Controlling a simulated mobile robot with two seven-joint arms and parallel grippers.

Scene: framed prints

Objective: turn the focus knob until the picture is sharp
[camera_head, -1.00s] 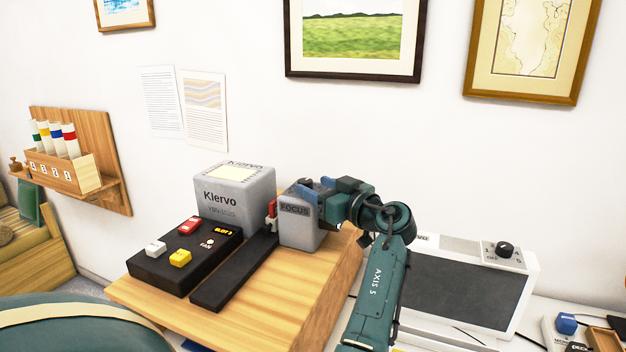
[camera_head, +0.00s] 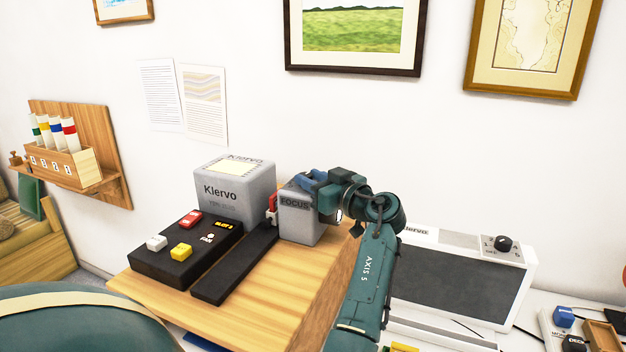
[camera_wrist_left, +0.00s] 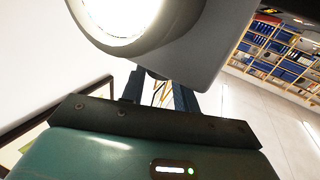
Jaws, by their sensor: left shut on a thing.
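The grey focus box (camera_head: 299,222), marked FOCUS, stands on the wooden table beside the Klervo unit. My left gripper (camera_head: 316,184) is at its upper right side, fingers shut. The focus knob is hidden behind the fingers and gripper body in the head view. In the left wrist view the gripper (camera_wrist_left: 158,92) reaches up to a grey housing (camera_wrist_left: 204,45) with a bright round lens (camera_wrist_left: 122,14); what lies between the fingertips is hard to make out. No projected picture can be told on the wall. My right gripper is not in view.
The Klervo unit (camera_head: 225,200) and a black button panel (camera_head: 177,262) stand left of the focus box. A white device with a dark front (camera_head: 455,282) is at the right. The table front (camera_head: 250,318) is bare. Framed prints (camera_head: 352,40) hang above.

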